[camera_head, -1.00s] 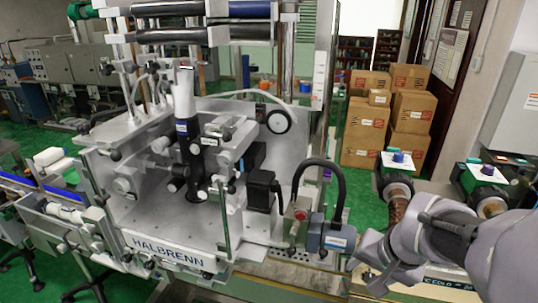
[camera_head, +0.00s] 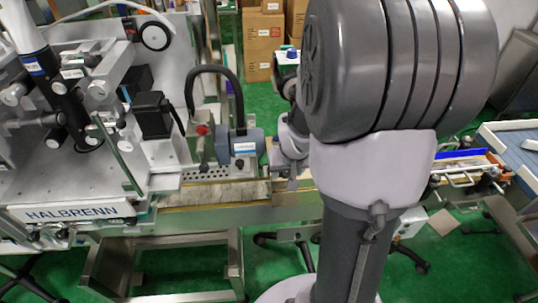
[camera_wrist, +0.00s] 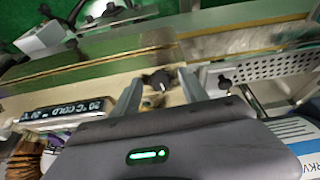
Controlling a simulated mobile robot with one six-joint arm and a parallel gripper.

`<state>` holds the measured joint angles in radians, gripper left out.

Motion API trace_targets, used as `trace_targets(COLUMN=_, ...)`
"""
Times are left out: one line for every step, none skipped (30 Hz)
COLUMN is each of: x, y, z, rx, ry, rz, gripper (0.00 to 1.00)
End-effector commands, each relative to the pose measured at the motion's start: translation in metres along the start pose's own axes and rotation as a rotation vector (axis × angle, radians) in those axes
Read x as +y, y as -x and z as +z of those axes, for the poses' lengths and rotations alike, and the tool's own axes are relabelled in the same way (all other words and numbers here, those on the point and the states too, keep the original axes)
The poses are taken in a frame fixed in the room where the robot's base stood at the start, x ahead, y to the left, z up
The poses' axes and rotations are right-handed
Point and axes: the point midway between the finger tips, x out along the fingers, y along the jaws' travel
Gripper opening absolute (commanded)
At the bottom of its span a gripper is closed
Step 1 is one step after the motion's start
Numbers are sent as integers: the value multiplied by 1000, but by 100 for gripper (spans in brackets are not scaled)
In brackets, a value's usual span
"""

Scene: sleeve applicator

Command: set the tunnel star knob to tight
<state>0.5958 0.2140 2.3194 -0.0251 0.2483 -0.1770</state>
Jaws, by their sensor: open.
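A black star-shaped knob (camera_wrist: 157,80) shows in the wrist view, on or just above the pale conveyor strip. Which way it is set cannot be read. My gripper (camera_wrist: 161,77) is open, with one grey finger to the left of the knob and one to the right. The knob appears between the fingers, with no clear contact. In the head view my arm hides the knob, and the fingertips cannot be made out.
A perforated metal plate (camera_wrist: 265,67) and a second black knob (camera_wrist: 225,82) are to the right. In the head view, a grey-blue motor box (camera_head: 243,147) stands left of my arm.

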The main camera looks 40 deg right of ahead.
Motion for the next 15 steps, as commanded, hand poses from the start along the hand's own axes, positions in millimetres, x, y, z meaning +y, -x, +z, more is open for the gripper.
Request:
trace_targets(x=0, y=-2, z=0, rx=0, ry=0, rz=0, gripper=51)
trace_targets(x=0, y=-2, z=0, rx=0, ry=0, rz=0, gripper=51)
trace_targets(x=0, y=-2, z=0, rx=0, ry=0, rz=0, gripper=51)
trace_targets(x=0, y=-2, z=0, rx=0, ry=-1, rz=0, gripper=51)
trace_targets(x=0, y=-2, z=0, rx=0, ry=-1, rz=0, gripper=51)
trace_targets(x=0, y=-2, z=0, rx=0, ry=-1, rz=0, gripper=51)
trace_targets(x=0, y=-2, z=0, rx=0, ry=-1, rz=0, gripper=51)
trace_targets(x=0, y=-2, z=0, rx=0, ry=-1, rz=0, gripper=51)
trace_targets(x=0, y=-2, z=0, rx=0, ry=-1, rz=0, gripper=46)
trace_targets(x=0, y=-2, z=0, rx=0, ry=-1, rz=0, gripper=40)
trace_targets(x=0, y=-2, z=0, rx=0, ry=-1, rz=0, gripper=34)
trace_targets(x=0, y=-2, z=0, rx=0, ry=-1, rz=0, gripper=26)
trace_targets(x=0, y=-2, z=0, rx=0, ry=-1, rz=0, gripper=20)
trace_targets(x=0, y=-2, z=0, rx=0, ry=-1, rz=0, gripper=14)
trace_targets(x=0, y=-2, z=0, rx=0, ry=-1, rz=0, gripper=6)
